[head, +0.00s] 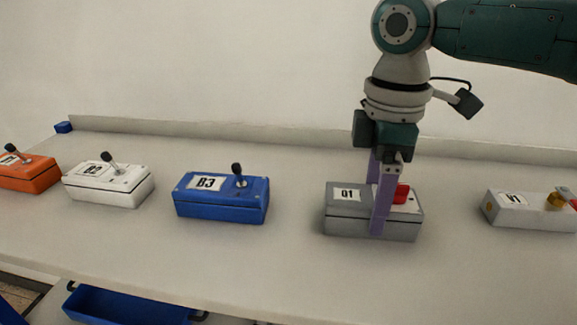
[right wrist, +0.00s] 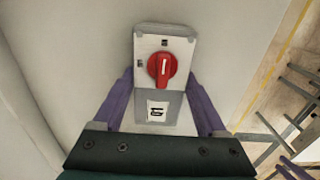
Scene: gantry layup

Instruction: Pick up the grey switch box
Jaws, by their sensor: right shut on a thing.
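The grey switch box (head: 345,222) stands on the long pale table, with a label that reads Q1 and a red rotary knob (head: 401,193) on top. My right gripper (head: 380,215) comes down from above and is shut on the box, one purple finger on its near side and the other behind it. In the right wrist view the grey switch box (right wrist: 160,105) sits between the two purple fingers, with the red knob (right wrist: 161,67) beyond them. The box appears to rest on the table. My left gripper is not in view.
On the table (head: 290,275), a blue box (head: 221,198) labelled B3, a white box (head: 108,185) and an orange box (head: 30,174) stand to the left. Another pale box (head: 528,211) stands to the right. A blue bin (head: 125,305) is below the front edge.

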